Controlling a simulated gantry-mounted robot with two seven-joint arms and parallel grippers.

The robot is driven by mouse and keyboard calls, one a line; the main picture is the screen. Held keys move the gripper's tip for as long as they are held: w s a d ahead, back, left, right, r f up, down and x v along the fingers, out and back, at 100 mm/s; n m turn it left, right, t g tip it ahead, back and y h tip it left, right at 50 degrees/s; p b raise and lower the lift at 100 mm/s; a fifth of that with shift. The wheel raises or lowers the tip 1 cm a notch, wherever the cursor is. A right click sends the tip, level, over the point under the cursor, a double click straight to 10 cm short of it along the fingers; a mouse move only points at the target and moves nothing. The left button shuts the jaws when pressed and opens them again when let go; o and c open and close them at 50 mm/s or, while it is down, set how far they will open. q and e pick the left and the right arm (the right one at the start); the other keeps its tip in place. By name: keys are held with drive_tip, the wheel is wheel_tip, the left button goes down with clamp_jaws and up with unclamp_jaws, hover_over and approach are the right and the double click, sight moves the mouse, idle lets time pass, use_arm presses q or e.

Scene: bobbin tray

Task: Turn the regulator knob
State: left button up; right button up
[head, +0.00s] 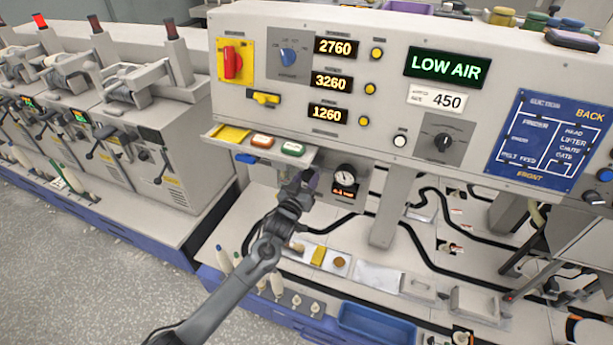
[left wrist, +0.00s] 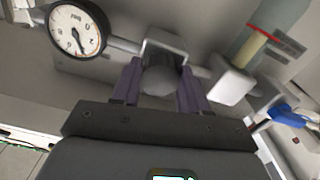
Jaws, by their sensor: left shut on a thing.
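The grey round regulator knob (left wrist: 160,80) sits between the two purple-grey fingers of my left gripper (left wrist: 160,92) in the left wrist view. The fingers are shut on its sides. In the head view my left gripper (head: 307,182) reaches up under the front of the control panel and hides the knob. A round white pressure gauge (left wrist: 77,30) with a dark needle is beside the knob; it also shows in the head view (head: 345,173), just right of the gripper. My right gripper is in neither view.
The grey control panel (head: 390,130) overhangs the gripper, with a small shelf (head: 225,146) at its lower left. A digital readout (head: 344,191) is under the gauge. Black hoses (head: 420,250) cross the white deck. A blue tray (head: 375,322) stands at the front.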

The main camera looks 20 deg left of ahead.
use_arm(q)
drive_tip(key=m+p, duration=0.1)
drive_tip(key=m, duration=0.3)
drive_tip(key=shift+r+m+p, duration=0.1)
drive_tip(key=shift+m+p, duration=0.2)
drive_tip(key=shift+p, duration=0.05)
drive_tip(key=m+p, duration=0.1)
drive_tip(key=m, duration=0.2)
drive_tip(key=shift+a+m, duration=0.1)
drive_tip(key=shift+m, duration=0.2)
drive_tip(key=m+p, duration=0.1)
drive_tip(key=m, duration=0.4)
drive_tip(key=shift+m+p, duration=0.3)
drive_tip(key=shift+m, duration=1)
drive_tip(key=o, duration=1.1)
drive_tip(key=shift+c, duration=0.2)
